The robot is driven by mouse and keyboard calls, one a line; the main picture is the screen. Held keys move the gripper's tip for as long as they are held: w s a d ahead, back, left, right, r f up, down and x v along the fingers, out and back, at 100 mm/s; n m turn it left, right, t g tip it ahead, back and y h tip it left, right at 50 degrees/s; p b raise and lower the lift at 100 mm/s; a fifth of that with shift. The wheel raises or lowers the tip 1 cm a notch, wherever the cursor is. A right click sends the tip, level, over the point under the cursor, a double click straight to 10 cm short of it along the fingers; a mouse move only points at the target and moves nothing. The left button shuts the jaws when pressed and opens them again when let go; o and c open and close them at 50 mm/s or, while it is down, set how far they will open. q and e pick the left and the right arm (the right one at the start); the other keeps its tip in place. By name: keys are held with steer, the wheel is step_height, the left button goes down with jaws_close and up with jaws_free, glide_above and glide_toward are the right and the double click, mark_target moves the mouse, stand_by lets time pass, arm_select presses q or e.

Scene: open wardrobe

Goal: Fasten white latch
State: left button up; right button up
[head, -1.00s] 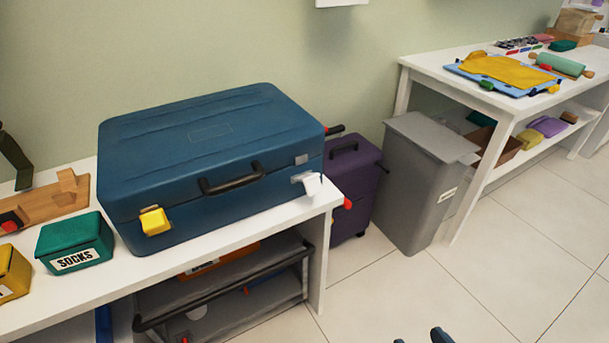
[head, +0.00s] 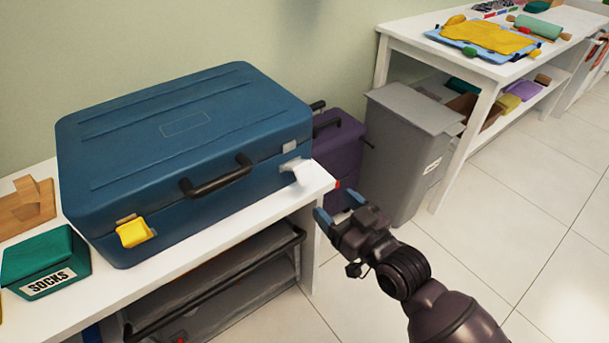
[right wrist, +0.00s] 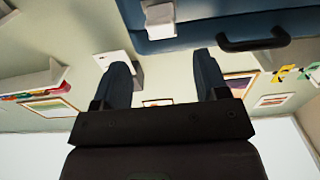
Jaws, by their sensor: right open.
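The closed blue suitcase (head: 190,150) lies on a white shelf top. The white latch (head: 298,170) is on its front face at the right end; its flap sticks outward and down from the seam, below a small pale plate (head: 289,147). My right gripper (head: 340,207) is open and empty, in front of the shelf's right end, below and to the right of the latch and apart from it. In the right wrist view the suitcase shows upside down at the top, with the white latch (right wrist: 157,72) beyond the gap between my fingers (right wrist: 161,64). My left gripper is not in view.
A yellow latch (head: 134,232) sticks out at the suitcase's front left, and a black handle (head: 216,177) is in the middle. A green socks box (head: 46,262) stands at left. A purple case (head: 337,150) and grey bin (head: 405,150) stand on the floor to the right.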

mark_target(307, 177)
steer(key=b+x, duration=0.1)
steer(key=x, duration=0.7)
steer(key=shift+w+a+f+b, duration=0.1)
steer(key=shift+w+a+b, duration=0.1)
steer(key=shift+b, duration=0.2)
steer(key=shift+x, duration=0.8)
steer(key=shift+c, duration=0.5)
steer(key=shift+r, duration=0.3)
steer(key=c, duration=0.7)
